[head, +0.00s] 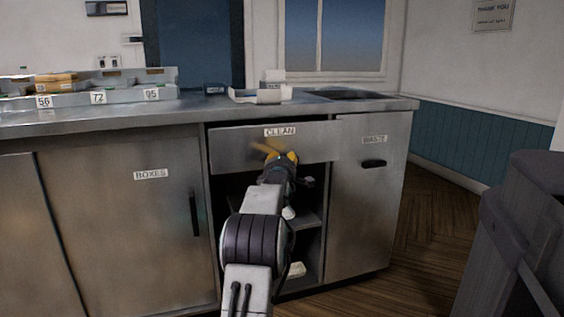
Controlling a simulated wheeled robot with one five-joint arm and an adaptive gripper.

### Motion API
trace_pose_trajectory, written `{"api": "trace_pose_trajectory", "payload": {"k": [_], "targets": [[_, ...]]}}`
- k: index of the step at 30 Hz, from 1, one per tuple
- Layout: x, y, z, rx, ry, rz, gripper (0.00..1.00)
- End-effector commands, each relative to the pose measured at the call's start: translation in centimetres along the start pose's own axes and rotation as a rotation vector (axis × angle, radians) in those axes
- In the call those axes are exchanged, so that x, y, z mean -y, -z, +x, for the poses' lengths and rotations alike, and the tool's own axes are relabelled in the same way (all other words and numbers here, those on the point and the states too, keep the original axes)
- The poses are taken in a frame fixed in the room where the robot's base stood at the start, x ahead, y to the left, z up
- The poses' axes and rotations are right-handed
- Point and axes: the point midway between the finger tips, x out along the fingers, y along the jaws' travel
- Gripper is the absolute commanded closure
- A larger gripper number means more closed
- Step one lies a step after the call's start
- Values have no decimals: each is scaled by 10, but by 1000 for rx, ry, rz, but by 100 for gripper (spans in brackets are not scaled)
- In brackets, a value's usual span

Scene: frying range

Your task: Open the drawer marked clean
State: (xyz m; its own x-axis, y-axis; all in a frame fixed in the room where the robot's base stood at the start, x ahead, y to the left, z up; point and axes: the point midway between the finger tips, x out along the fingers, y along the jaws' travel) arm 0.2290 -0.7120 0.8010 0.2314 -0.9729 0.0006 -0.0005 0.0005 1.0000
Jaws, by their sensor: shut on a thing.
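The drawer marked CLEAN (232,150) is in the middle of the steel counter in the head view, under the worktop. Its front stands somewhat out from the cabinet: a dark gap shows above it, and its right end overlaps the edge of the WASTE door. My gripper (272,154), with yellow parts at its end, is at the middle of the drawer front, just below the CLEAN label (280,132). It is shut on the drawer's handle, which the gripper itself hides. The inside of the drawer cannot be seen.
Below the drawer is an open shelf space (310,218) with pale items. The BOXES door (125,220) is at left and the WASTE door (365,215) at right, both shut. A dark bin (515,235) stands at the right. Wooden floor is clear between counter and bin.

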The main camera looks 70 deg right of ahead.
Motion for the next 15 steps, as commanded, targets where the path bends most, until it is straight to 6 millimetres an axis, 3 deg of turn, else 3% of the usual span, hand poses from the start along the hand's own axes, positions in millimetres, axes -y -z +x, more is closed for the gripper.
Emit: {"api": "trace_pose_trajectory", "payload": {"k": [8,9,12,15], "targets": [[1,1,0,-1,2,1,100],[1,1,0,-1,2,1,66],[1,1,0,-1,2,1,57],[0,1,0,-1,1,0,56]]}}
